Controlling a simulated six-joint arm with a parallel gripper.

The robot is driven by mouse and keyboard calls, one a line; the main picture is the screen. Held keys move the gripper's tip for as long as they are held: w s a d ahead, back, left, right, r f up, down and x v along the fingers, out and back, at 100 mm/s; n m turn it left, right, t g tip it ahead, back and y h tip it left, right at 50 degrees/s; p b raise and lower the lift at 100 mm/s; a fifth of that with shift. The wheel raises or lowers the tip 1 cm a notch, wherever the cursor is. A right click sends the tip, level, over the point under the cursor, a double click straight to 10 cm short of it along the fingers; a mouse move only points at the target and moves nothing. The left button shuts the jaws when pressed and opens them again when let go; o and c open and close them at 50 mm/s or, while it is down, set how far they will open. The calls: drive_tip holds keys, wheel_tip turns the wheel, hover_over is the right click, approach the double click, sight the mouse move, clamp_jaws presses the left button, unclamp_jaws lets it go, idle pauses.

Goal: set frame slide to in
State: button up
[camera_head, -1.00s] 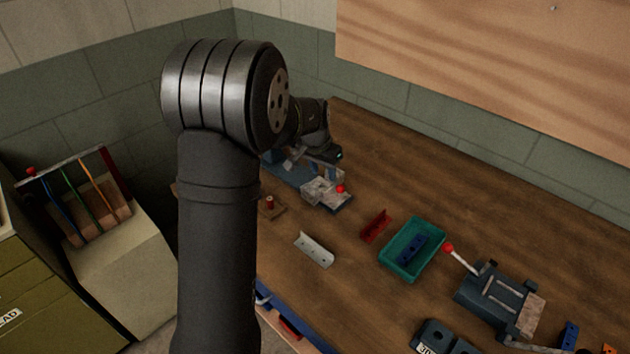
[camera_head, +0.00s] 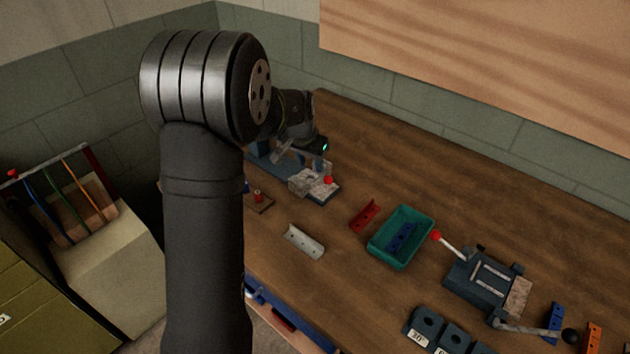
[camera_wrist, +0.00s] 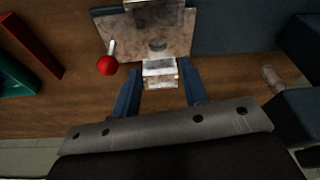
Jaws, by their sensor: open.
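The frame slide fixture (camera_head: 301,183) is a worn grey metal piece on a blue base at the back left of the bench. It has a red-knobbed lever (camera_head: 328,180). In the wrist view its metal plate (camera_wrist: 180,42) is at the top, with the red knob (camera_wrist: 107,66) on the left. A pale metal block (camera_wrist: 160,73) sticks out from the plate toward me. My gripper (camera_wrist: 160,88) is open, with one blue finger on each side of this block. I cannot tell whether either finger touches it. In the head view my arm partly hides the fixture.
A teal tray (camera_head: 428,217) holds a blue piece. A red bracket (camera_head: 365,215) and a pale bracket (camera_head: 304,242) lie nearby. A clamp fixture (camera_head: 488,282) with a red-knobbed lever stands at right. The back of the bench is clear.

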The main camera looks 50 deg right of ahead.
sight(329, 178)
drive_tip(key=shift+o, duration=0.5)
drive_tip(key=shift+s+r, duration=0.2)
drive_tip(key=shift+m+t+y, duration=0.4)
drive_tip(key=shift+y, duration=0.5)
drive_tip(key=s+r, duration=0.1)
drive_tip(key=s, duration=0.1)
drive_tip(key=s+d+r, duration=0.1)
drive_tip(key=s+r, duration=0.2)
drive_tip(key=r, duration=0.1)
drive_tip(key=shift+s+d+r, duration=0.2)
drive_tip(key=shift+s+d, duration=0.05)
drive_tip(key=shift+s, duration=0.15)
drive_tip(key=s+r+t+y, duration=0.2)
drive_tip(key=s+r, duration=0.3)
drive_tip(key=r, duration=0.2)
drive_tip(key=x, duration=1.7)
